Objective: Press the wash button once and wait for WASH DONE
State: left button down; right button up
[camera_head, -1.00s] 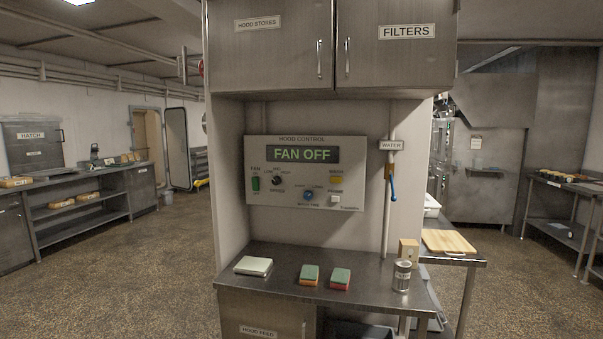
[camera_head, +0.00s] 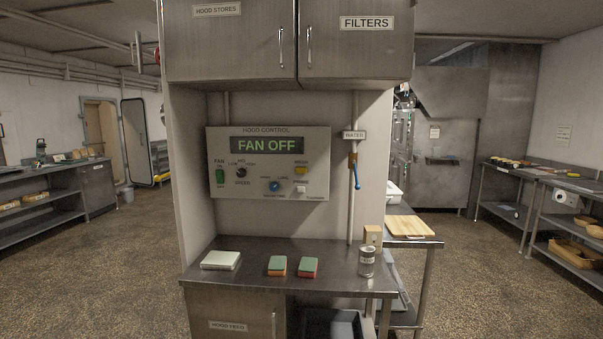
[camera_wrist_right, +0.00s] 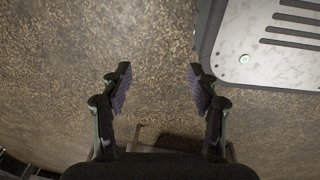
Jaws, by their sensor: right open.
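The hood control panel (camera_head: 221,145) is on the wall above a steel counter in the head view. Its display (camera_head: 267,145) reads FAN OFF. A yellow button (camera_head: 301,171) is at its right, with a label above it that looks like WASH but is too small to be sure. A white button (camera_head: 300,189) sits below it. A green fan switch (camera_head: 220,177), a black speed knob (camera_head: 241,172) and a blue knob (camera_head: 274,186) are also on the panel. My right gripper (camera_wrist_right: 158,82) is open and empty over the floor in the right wrist view. My left gripper is not in view.
The counter (camera_head: 330,282) holds a white pad stack (camera_head: 221,260), two sponges (camera_head: 277,266) and a can (camera_head: 366,261). A water pipe with a blue-handled valve (camera_head: 356,174) runs beside the panel. Cupboards (camera_head: 350,55) overhang it. Speckled floor is free on both sides.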

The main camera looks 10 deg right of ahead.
grip_shut()
jog(key=shift+a, duration=0.1)
dwell(1.2)
